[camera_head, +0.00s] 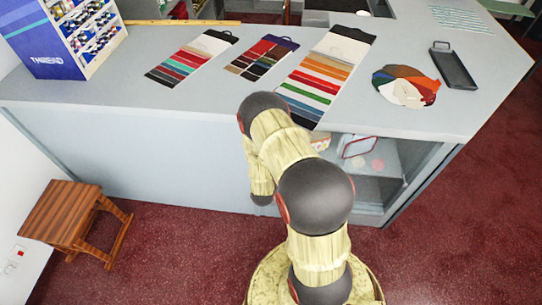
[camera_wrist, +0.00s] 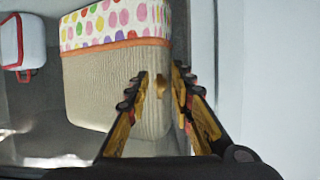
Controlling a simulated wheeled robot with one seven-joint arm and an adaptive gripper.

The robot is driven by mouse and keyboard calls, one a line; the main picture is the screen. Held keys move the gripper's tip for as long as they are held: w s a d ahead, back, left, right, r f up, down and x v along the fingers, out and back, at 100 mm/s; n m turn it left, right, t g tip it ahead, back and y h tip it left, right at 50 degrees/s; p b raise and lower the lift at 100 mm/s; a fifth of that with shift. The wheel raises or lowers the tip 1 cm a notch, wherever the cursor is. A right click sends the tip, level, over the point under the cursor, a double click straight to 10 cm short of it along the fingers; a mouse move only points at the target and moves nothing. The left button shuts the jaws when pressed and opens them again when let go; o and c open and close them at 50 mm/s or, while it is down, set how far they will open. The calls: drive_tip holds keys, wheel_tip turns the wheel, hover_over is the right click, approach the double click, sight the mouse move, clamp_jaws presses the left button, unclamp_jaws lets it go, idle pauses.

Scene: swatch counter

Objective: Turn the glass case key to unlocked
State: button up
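The glass case (camera_head: 385,180) is the open-looking front at the right of the counter, with items visible inside. In the wrist view, a small brass-coloured piece (camera_wrist: 160,85), which looks like the key, shows between my fingers. My gripper (camera_wrist: 161,73) is open around it, with a visible gap on the left side and a narrower one on the right. I cannot tell which way the key is turned. In the head view my arm hides the gripper, the key and part of the case front.
Behind the fingers is a beige woven basket (camera_wrist: 100,88) with a dotted lining, and a white box with red trim (camera_wrist: 22,42). The counter top (camera_head: 200,113) holds colour swatch cards (camera_head: 320,75), a fan of swatches (camera_head: 405,87) and a black tray (camera_head: 455,68). A wooden stool (camera_head: 62,210) stands at left.

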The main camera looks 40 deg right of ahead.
drive_tip(key=shift+a+r, duration=0.1)
drive_tip(key=v, duration=1.1)
drive_tip(key=shift+s+a, duration=0.3)
drive_tip(key=shift+s, duration=0.05)
